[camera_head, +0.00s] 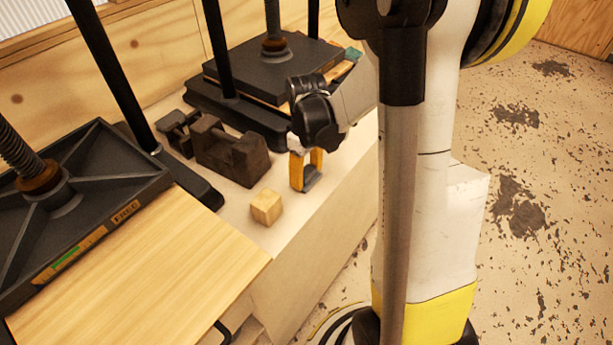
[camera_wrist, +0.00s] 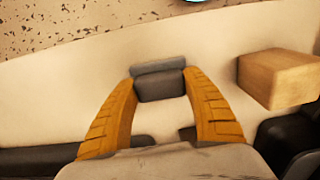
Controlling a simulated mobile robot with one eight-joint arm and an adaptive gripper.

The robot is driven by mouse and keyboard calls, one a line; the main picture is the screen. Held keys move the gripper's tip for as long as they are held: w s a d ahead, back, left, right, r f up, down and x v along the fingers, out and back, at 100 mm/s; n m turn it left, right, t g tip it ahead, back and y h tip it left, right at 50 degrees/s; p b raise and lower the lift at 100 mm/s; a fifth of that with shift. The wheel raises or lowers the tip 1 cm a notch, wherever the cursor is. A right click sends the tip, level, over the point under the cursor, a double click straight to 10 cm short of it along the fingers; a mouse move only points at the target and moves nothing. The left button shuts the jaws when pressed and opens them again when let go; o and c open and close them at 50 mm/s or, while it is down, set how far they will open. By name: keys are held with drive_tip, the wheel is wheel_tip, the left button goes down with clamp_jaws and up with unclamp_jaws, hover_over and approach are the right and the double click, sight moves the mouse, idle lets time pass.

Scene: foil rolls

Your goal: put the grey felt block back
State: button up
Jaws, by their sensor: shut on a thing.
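My gripper (camera_head: 306,170) points down over the pale bench top at the front edge side, with its yellow fingers closed on the grey felt block (camera_head: 312,178). In the wrist view, the grey felt block (camera_wrist: 160,84) sits between the two yellow fingertips of my gripper (camera_wrist: 161,78). A lighter grey upper face and a darker front face of it show. I cannot tell whether the block touches the bench or hangs just above it.
A wooden cube (camera_head: 266,207) stands on the bench left of my gripper; it also shows in the wrist view (camera_wrist: 279,78). A dark brown metal block (camera_head: 231,151) lies behind it. Black presses (camera_head: 270,68) stand at back and left. A wooden board (camera_head: 150,265) lies front left.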

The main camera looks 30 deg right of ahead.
sight(306, 172)
drive_tip(key=shift+f, duration=0.15)
drive_tip(key=o, duration=1.1)
wheel_tip(306, 172, up, 12)
drive_tip(key=r+p, duration=0.1)
drive_tip(key=p, duration=0.3)
drive_tip(key=shift+s+a+r+m+t, duration=0.65)
drive_tip(key=shift+s+a+r+t, duration=0.6)
drive_tip(key=shift+s+a, duration=0.8)
drive_tip(key=shift+s+a+r+m+t, duration=0.7)
drive_tip(key=shift+s+a+r+t, duration=0.6)
drive_tip(key=shift+a, duration=1.15)
drive_tip(key=shift+s+a+r+m+t, duration=0.65)
drive_tip(key=shift+s+a+r+t, duration=0.55)
drive_tip(key=shift+s+a, duration=0.95)
drive_tip(key=shift+w+a+r, duration=0.1)
drive_tip(key=shift+r, duration=0.05)
